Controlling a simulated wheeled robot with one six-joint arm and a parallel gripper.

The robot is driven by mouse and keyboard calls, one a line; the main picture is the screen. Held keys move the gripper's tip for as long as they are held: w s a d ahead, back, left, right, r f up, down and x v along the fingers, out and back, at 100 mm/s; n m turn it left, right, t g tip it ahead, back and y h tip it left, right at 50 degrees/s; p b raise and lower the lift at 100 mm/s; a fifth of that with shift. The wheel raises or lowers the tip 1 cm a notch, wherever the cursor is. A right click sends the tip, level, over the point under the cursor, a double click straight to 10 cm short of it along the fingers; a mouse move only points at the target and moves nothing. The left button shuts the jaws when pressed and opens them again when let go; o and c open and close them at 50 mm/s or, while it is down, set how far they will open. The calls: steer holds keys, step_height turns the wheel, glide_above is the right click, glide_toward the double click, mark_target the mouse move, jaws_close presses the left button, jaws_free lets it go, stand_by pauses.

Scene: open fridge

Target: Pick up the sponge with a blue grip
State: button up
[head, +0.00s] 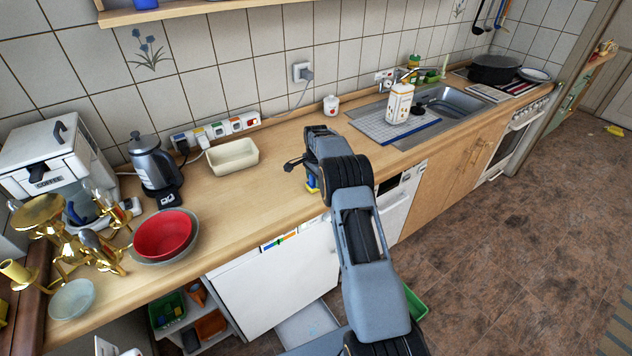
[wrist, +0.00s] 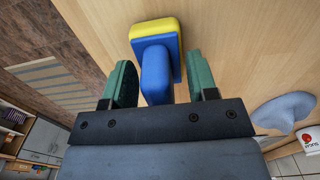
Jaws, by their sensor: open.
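The sponge (wrist: 155,31) is yellow with a blue layer and a raised blue grip (wrist: 156,75). In the wrist view it lies on the wooden counter, with the grip between the two green fingers of my gripper (wrist: 157,84). The fingers are open, with a gap on each side of the grip.
A cream dish (head: 233,156), a kettle (head: 153,165) and a red bowl (head: 163,234) stand left on the counter (head: 255,201). A white lidded jar (head: 331,105) stands behind my arm.

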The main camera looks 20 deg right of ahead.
jaws_close()
stand_by(0.5)
steer(key=shift+r, duration=0.15)
steer(key=shift+r+b, duration=0.25)
steer(key=shift+b, duration=0.15)
step_height(320, 180, up, 2)
steer(key=shift+r+b, duration=0.2)
steer(key=shift+b, duration=0.4)
steer(key=s+a+r+b, duration=0.2)
steer(key=s+r+b, duration=0.2)
steer(key=s+r, duration=0.5)
steer(key=s, duration=0.4)
steer(key=shift+s+a+r+b, duration=0.35)
steer(key=shift+s+r, duration=0.05)
